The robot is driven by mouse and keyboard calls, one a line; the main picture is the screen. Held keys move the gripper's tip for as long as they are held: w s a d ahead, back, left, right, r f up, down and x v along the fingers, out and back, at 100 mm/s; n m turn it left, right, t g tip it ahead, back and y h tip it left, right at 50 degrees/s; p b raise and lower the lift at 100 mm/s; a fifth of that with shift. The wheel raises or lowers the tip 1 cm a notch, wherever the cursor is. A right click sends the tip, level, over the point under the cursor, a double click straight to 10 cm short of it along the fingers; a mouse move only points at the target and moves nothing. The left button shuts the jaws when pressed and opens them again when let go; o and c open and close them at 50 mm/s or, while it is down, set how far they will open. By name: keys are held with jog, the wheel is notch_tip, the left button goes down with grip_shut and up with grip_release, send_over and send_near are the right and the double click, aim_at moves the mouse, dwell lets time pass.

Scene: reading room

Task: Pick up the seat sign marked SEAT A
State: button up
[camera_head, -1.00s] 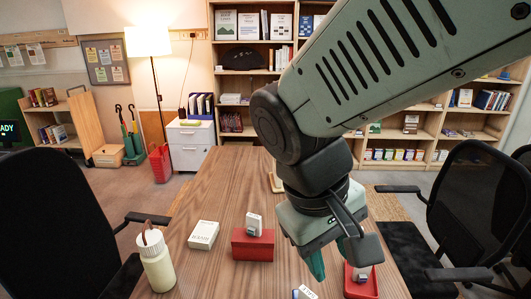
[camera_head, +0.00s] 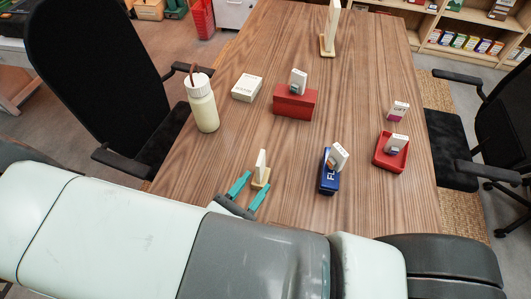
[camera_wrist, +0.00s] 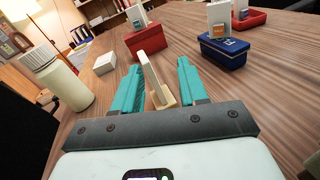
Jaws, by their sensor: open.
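A small upright sign with a pale plate (camera_head: 262,161) on a wooden foot stands at the table's near side. I see it nearly edge-on and cannot read its marking. My gripper (camera_head: 257,183) is open, its teal fingers pointing at this sign. In the wrist view the sign (camera_wrist: 152,74) stands between the fingers (camera_wrist: 159,66), with gaps on both sides.
A cream bottle (camera_head: 204,108) and a white box (camera_head: 246,88) stand to the left. A white and purple block (camera_head: 398,111) stands near the right edge. A taller sign on a wooden foot (camera_head: 327,48) stands at the back. The middle of the table (camera_head: 235,140) is mostly bare.

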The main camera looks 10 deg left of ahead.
aim_at(258, 176)
jog(key=f+n+y, duration=0.1)
jog(key=s+f+n+t+y, duration=0.1)
jog(key=f+n+y, duration=0.1)
jog(key=s+f+n+y, duration=0.1)
jog(key=y, duration=0.1)
jog(key=shift+s+a+f+n, duration=0.1)
jog(key=shift+a+f+n, duration=0.15)
jog(key=shift+a+n, duration=0.15)
jog(key=shift+w+f, duration=0.15)
jog(key=shift+w, duration=0.05)
jog(key=w, duration=1)
jog(key=shift+w+d+f, duration=0.1)
jog(key=shift+d, duration=0.15)
grip_shut()
